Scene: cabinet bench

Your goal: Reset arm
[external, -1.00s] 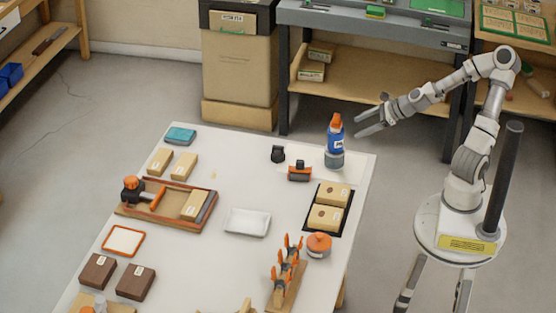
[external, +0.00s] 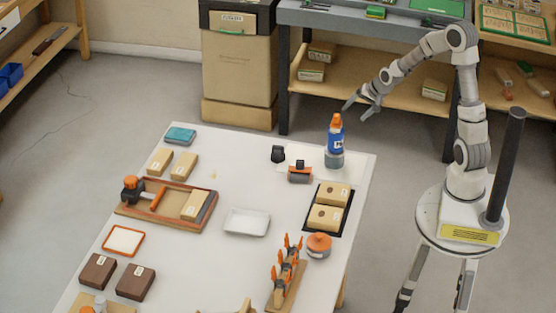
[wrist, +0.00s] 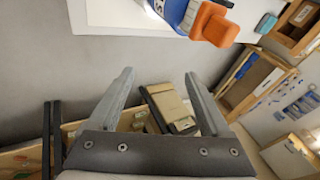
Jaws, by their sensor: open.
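My gripper (external: 358,109) is open and empty. In the external view it is raised near the far right corner of the white table, with its fingers pointing down and left. It is above and to the right of a blue bottle with an orange top (external: 336,134), which stands upright on a grey round base. I see a gap between the fingers and the bottle. In the wrist view, my gripper (wrist: 160,85) shows two spread fingers with nothing between them. The bottle's orange top (wrist: 213,22) is at the upper right, beyond the fingers.
The white table (external: 190,252) holds a wooden tray (external: 210,222), a white dish (external: 247,222), a black tray with two boxes (external: 346,222), an orange-lidded pot (external: 319,245) and a rack (external: 287,280). A grey workbench (external: 390,32) stands behind. Floor is clear between table and my base.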

